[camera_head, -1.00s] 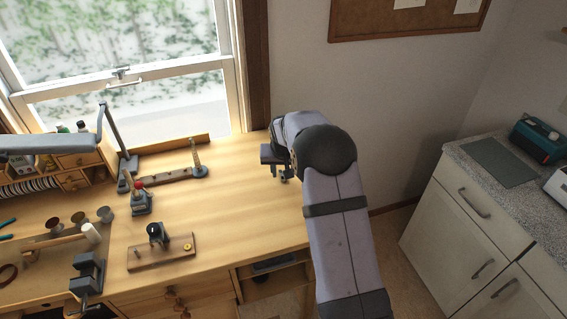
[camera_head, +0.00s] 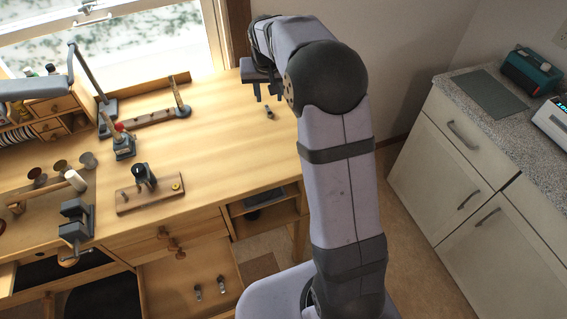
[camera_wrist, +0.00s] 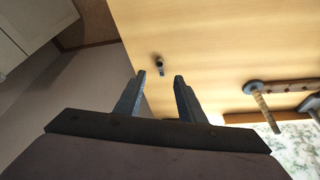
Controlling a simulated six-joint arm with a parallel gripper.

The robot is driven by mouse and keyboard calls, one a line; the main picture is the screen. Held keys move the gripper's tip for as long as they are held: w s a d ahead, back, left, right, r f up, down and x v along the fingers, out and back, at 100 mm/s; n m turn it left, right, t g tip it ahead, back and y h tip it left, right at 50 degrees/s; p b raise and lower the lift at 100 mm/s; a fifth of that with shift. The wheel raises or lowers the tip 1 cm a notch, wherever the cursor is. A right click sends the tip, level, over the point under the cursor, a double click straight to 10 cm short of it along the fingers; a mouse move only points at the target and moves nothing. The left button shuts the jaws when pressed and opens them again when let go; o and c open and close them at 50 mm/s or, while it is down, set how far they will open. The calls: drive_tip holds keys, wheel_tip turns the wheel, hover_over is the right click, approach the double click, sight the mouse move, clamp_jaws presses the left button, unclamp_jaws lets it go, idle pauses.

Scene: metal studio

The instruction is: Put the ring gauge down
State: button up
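A small dark metal piece, which looks like the ring gauge (camera_head: 269,112), rests on the bare wooden bench top near the right end. Its fine shape is too small to tell. In the wrist view the ring gauge (camera_wrist: 159,65) lies just beyond the fingertips, in line with the gap between them. My gripper (camera_head: 269,98) is above the bench, pointing down, with its fingers apart. In the wrist view my gripper (camera_wrist: 160,76) shows two separated dark fingers with nothing between them.
A ring stand on a wooden base (camera_head: 150,189), a red-topped tool (camera_head: 122,142) and a vise (camera_head: 77,220) stand to the left. A wooden strip with posts (camera_head: 152,117) lies behind. Bench around the gauge is clear.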

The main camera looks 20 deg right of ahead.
drive_tip(key=s+a+f+n+g, duration=0.1)
drive_tip(key=s+a+f, duration=0.1)
drive_tip(key=s, duration=0.9)
drive_tip(key=s+a+f+n+g+y, duration=0.1)
drive_tip(key=s+a+f, duration=0.1)
drive_tip(key=s, duration=0.9)
drive_tip(key=s+a+f+n+g, duration=0.1)
drive_tip(key=s+a+f+g, duration=0.1)
drive_tip(key=s, duration=0.9)
drive_tip(key=shift+a+f+n, duration=0.3)
drive_tip(key=shift+a+f, duration=0.25)
drive_tip(key=shift+f, duration=0.05)
drive_tip(key=shift+f, duration=0.1)
wheel_tip(320, 180, down, 42)
drive_tip(key=b, duration=4.1)
drive_tip(key=shift+r+b, duration=0.2)
drive_tip(key=shift+b, duration=0.2)
drive_tip(key=shift+c, duration=0.2)
